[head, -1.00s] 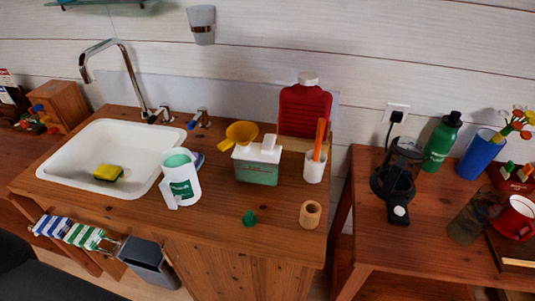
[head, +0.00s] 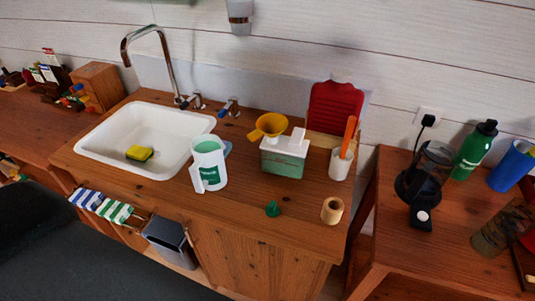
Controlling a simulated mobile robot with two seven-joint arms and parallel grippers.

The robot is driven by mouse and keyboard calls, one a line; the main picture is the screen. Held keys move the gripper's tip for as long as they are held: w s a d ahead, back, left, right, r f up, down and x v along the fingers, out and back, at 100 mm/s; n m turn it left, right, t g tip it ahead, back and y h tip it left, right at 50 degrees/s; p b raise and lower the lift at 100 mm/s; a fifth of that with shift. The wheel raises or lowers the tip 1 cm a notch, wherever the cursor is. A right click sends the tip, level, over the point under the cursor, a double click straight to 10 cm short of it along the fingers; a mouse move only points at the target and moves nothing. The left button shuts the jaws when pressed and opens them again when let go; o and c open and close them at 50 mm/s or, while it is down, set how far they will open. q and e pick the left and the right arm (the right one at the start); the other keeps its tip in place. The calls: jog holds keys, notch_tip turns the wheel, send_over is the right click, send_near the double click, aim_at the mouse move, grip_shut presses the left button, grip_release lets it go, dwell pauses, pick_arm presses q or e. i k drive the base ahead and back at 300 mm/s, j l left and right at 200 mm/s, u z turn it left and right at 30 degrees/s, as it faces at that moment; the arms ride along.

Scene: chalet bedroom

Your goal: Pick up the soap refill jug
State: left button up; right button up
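A white jug with a green label and green inside its open top (head: 208,168) stands upright on the wooden counter, just right of the sink; I take it for the soap refill jug. Its handle side faces the lower left. A small green cap (head: 273,209) lies on the counter to the right of and in front of the jug. Neither of my grippers shows in the head view, and nothing is touching the jug.
Right of the jug stand a green-and-white box (head: 282,163), a yellow funnel (head: 268,126) and a white cup with an orange stick (head: 340,164). The sink (head: 103,142) holds a yellow sponge (head: 139,153). A wooden ring (head: 332,210) sits near the front edge. A grey bin (head: 168,243) hangs below.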

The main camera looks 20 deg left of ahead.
aim_at(208, 172)
jog(key=j+u, duration=0.15)
jog(key=u, duration=0.95)
